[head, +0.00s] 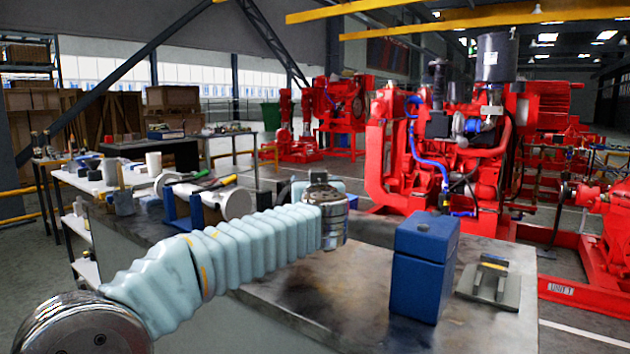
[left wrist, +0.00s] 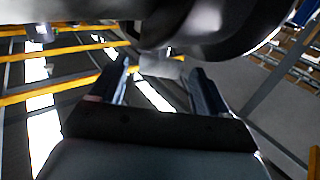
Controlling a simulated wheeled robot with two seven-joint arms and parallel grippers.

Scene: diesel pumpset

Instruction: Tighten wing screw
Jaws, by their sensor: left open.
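I cannot make out a wing screw in either view. In the left wrist view my left gripper (left wrist: 157,78) is open, with its two dark fingers apart and nothing visible held between them. A dark, rounded, blurred thing (left wrist: 215,25) fills the top of that view, close beyond the fingers; I cannot tell what it is. In the head view my left arm reaches over the workbench (head: 310,285), and its gripper is hidden behind the wrist joint. The red diesel pumpset (head: 480,150) stands behind the bench. My right gripper is in neither view.
A blue box (head: 424,265) stands on the bench right of my arm, with a small grey fixture (head: 489,283) beside it. A blue holder (head: 183,213) and a white cylinder (head: 236,203) are behind my arm. The bench's front middle is clear.

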